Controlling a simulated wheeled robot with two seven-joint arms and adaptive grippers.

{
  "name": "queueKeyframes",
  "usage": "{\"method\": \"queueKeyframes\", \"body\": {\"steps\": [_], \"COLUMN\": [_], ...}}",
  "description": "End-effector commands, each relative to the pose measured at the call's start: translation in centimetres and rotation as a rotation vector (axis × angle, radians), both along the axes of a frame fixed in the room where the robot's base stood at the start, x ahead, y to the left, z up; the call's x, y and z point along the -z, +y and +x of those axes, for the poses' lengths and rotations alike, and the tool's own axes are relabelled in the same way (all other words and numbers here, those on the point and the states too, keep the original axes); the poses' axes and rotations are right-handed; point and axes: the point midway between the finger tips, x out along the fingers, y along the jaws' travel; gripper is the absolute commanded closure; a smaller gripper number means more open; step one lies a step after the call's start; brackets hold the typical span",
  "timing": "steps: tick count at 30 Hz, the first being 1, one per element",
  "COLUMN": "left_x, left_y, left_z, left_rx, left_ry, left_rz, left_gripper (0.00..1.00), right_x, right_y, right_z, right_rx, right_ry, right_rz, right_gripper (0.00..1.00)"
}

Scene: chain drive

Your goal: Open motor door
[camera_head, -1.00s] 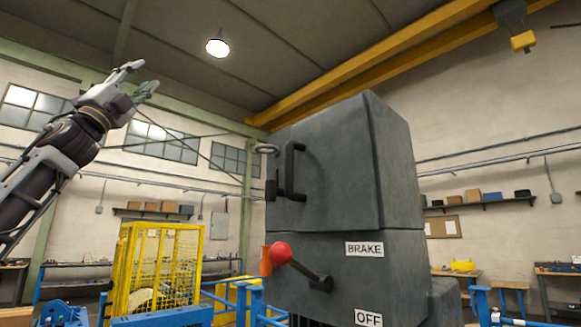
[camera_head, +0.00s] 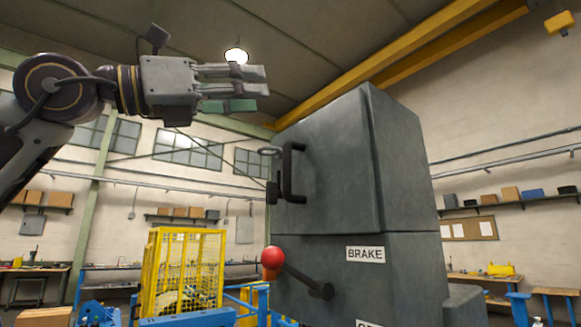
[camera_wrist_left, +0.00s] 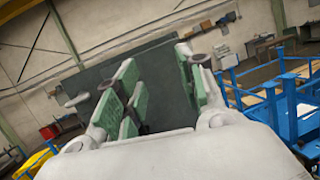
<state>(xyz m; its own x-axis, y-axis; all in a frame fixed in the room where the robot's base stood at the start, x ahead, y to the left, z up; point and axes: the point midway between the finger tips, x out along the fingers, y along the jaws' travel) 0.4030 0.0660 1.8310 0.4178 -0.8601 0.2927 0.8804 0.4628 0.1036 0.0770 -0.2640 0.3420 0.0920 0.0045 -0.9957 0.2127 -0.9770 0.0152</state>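The motor door is a dark grey-green panel (camera_head: 335,170) on the upper part of a tall box-shaped housing, and it looks shut. A black bar handle (camera_head: 290,172) stands out from its left side, with a grey ring (camera_head: 269,151) beside the handle's top. My left gripper (camera_head: 262,88) is up and left of the handle, apart from it, with its fingers pointing right. In the left wrist view its green-padded fingers (camera_wrist_left: 157,62) are spread and empty. A dark panel (camera_wrist_left: 157,95) shows behind them. My right gripper is not in view.
Below the door, a lever with a red ball knob (camera_head: 272,257) sticks out left of the BRAKE label (camera_head: 366,254). A yellow mesh cage (camera_head: 185,270) and blue rails (camera_head: 245,293) stand at the lower left. Open air lies between gripper and handle.

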Motion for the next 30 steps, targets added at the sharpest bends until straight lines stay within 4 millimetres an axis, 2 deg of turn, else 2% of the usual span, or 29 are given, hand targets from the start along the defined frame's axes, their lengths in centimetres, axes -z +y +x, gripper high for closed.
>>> {"method": "queueKeyframes", "body": {"steps": [5, 12, 16, 30], "left_x": [3.2, 5.9, 7.2, 7.3], "left_y": [-0.2, 2.0, 2.6, 2.6], "left_z": [1.5, 4.7, 5.3, 5.4], "left_rx": [-0.15, -0.329, -0.359, -0.354], "left_ry": [0.025, 0.147, 0.224, 0.265], "left_rz": [0.115, 0.182, 0.196, 0.176], "left_gripper": [0.61, 0.61, 0.61, 0.61], "right_x": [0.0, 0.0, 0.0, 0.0], "right_y": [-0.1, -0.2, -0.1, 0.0], "right_z": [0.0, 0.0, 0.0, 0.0], "right_rx": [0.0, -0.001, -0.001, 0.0], "right_ry": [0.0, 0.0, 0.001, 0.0], "right_rz": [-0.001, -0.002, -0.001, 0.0], "right_gripper": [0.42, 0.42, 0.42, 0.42]}}
